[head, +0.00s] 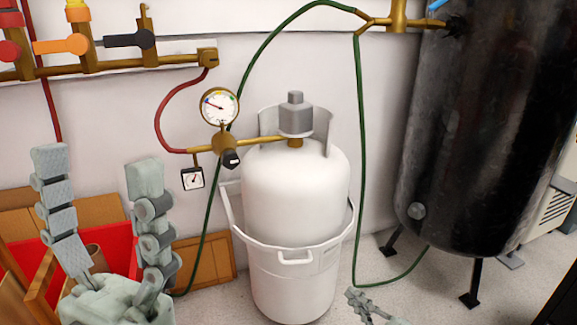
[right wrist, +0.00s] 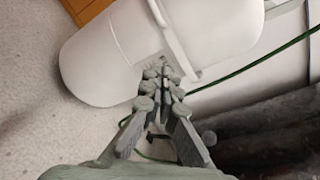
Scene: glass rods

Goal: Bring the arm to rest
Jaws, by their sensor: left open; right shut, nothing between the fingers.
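My left gripper (head: 97,172) is at the lower left of the head view, its two grey-green fingers spread apart and pointing up, with nothing between them. My right gripper (head: 352,294) shows small at the bottom of the head view, just right of the white bucket (head: 292,290). In the right wrist view my right gripper (right wrist: 158,68) has its fingertips together and nothing between them. The bucket and the white gas cylinder (head: 297,192) lie beyond its tips there. I cannot tell how far the tips are from the bucket.
A dark tank (head: 478,130) on legs stands at the right. A green hose (head: 359,160) hangs between it and the cylinder. A pressure gauge (head: 219,106) and brass pipes (head: 120,68) are along the wall. Wooden crates (head: 205,262) and a red box (head: 112,250) lie behind the left gripper.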

